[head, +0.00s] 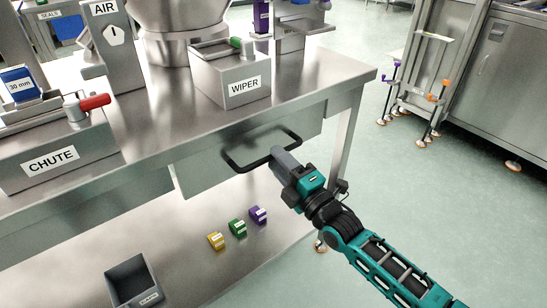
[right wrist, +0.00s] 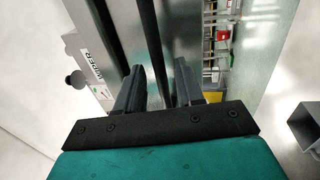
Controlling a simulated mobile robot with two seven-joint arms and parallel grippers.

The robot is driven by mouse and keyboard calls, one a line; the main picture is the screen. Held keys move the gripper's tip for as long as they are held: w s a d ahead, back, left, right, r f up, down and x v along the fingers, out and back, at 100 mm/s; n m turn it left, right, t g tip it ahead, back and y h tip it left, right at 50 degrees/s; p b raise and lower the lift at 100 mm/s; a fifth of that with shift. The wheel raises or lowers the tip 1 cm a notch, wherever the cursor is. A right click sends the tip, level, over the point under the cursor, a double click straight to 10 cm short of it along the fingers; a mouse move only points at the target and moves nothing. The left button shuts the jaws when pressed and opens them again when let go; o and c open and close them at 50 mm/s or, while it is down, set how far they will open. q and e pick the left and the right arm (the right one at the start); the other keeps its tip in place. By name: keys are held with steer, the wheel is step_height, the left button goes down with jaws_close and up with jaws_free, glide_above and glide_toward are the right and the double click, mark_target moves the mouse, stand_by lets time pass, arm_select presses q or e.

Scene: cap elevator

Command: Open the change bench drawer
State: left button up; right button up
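The change bench drawer (head: 205,172) is a grey metal front under the bench top. Its top edge meets the bench's underside and no drawer interior shows. A black bar handle (head: 233,166) stands out from it. My right gripper (head: 279,157) is at the right part of this handle. In the right wrist view its two fingers (right wrist: 158,88) are apart, with the dark handle bar (right wrist: 151,45) running between them. I see narrow gaps beside the bar, so the fingers do not look closed on it. My left gripper is not in view.
The steel bench (head: 325,75) carries a WIPER box (head: 232,80), a CHUTE box (head: 55,160) and an AIR post (head: 112,45). Below, a shelf holds yellow, green and purple blocks (head: 237,228) and a grey bin (head: 132,281). Open floor (head: 440,190) lies to the right.

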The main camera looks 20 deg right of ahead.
steer(key=shift+x, duration=1.3)
steer(key=shift+c, duration=0.2)
jaws_close()
